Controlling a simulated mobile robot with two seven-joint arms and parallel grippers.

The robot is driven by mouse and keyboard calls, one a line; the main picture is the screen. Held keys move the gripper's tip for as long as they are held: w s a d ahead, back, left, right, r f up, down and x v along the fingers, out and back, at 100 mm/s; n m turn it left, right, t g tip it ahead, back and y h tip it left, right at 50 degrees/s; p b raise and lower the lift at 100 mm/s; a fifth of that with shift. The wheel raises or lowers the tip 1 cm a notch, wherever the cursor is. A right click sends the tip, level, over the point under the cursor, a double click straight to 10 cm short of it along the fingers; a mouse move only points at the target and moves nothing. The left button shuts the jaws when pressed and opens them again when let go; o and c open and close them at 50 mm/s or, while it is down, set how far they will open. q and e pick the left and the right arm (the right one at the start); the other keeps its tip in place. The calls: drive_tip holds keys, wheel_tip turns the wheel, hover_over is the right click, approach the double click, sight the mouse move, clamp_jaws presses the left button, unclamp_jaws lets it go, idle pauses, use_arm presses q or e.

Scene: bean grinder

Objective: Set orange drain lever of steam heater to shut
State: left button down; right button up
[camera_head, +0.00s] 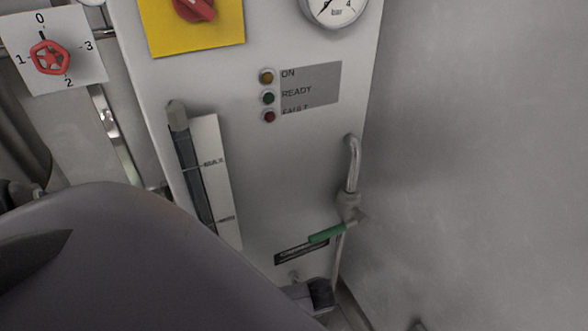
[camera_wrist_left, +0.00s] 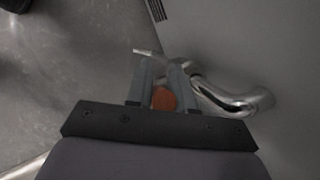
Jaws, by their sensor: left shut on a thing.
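The steam heater (camera_head: 275,170) is a pale grey cabinet in the middle of the head view. Its orange drain lever (camera_wrist_left: 163,99) shows in the left wrist view as a rounded orange piece between the fingers. My left gripper (camera_wrist_left: 161,68) is shut on it. A bent metal pipe (camera_wrist_left: 235,103) lies just right of the fingers. In the head view my left arm covers the lower left, and I cannot make out the orange lever there. The lever's full length and exact angle are hidden. My right gripper is in neither view.
A green lever (camera_head: 326,234) sits on a pipe low at the heater's right edge. A level gauge (camera_head: 193,170), indicator lamps (camera_head: 268,97), a red knob on a yellow plate (camera_head: 195,27) and a red valve wheel (camera_head: 49,57) are higher. A bare grey wall (camera_head: 480,150) stands right.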

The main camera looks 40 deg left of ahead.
use_arm(q)
drive_tip(key=s+t, duration=0.1)
drive_tip(key=f+t+h+p, duration=0.1)
drive_tip(key=t, duration=0.1)
drive_tip(key=s+a+f+n+t+h+p, duration=0.1)
drive_tip(key=t, duration=0.1)
drive_tip(key=shift+s+f, duration=0.25)
drive_tip(key=shift+s, duration=0.05)
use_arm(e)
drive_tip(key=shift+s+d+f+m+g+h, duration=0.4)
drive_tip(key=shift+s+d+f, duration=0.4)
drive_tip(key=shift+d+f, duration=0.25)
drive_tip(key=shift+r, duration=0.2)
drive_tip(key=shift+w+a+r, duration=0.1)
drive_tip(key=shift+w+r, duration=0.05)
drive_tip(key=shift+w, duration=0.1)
use_arm(q)
drive_tip(key=c, duration=1.1)
unclamp_jaws()
drive_tip(key=shift+r, duration=0.1)
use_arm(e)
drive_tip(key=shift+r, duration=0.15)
